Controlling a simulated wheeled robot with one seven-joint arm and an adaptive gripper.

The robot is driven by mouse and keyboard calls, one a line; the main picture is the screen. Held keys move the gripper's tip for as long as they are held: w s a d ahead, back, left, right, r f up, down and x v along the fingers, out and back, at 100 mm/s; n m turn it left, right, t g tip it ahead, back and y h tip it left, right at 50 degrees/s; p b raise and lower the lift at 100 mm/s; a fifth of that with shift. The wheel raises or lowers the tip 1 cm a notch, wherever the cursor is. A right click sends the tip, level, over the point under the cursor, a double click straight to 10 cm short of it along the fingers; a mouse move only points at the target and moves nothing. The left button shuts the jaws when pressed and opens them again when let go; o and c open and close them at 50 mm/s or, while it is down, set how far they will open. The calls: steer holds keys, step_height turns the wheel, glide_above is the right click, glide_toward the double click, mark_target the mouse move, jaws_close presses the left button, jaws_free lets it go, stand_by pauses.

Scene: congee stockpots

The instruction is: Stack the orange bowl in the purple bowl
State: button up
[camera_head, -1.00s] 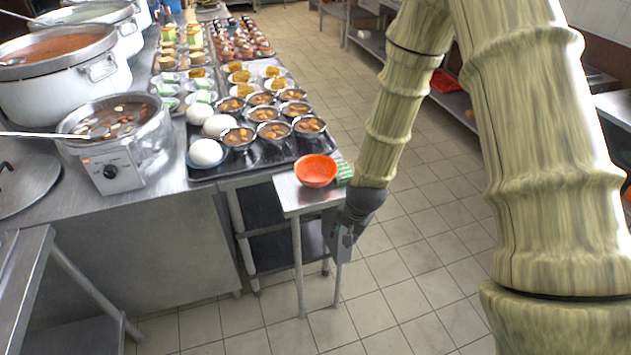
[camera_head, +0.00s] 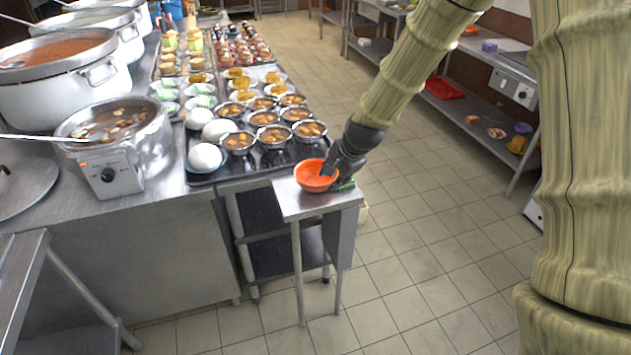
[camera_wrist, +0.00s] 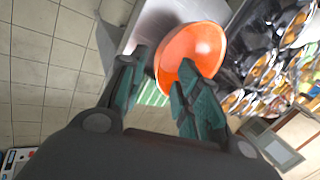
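The orange bowl (camera_head: 311,175) stands upright on the small steel side table, and it also shows in the wrist view (camera_wrist: 192,45). My gripper (camera_head: 330,172) is at the bowl's right side. In the wrist view my gripper (camera_wrist: 162,60) is open, with one finger over the bowl's opening and the other outside its rim. I cannot tell whether either finger touches the bowl. A small purple item (camera_head: 523,127) on the right-hand shelf may be the purple bowl; it is too small to be sure.
A green striped item (camera_wrist: 152,94) lies beside the bowl under my gripper. The small table (camera_head: 295,203) adjoins a counter with a black tray (camera_head: 205,178) of filled bowls. A red tray (camera_head: 446,88) and a yellow item (camera_head: 517,144) sit on the right shelf. The tiled floor between is clear.

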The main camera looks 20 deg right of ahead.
mark_target(326, 186)
steer(key=shift+p+x, duration=0.7)
steer(key=shift+x, duration=2.75)
steer(key=shift+w+a, duration=0.1)
jaws_close()
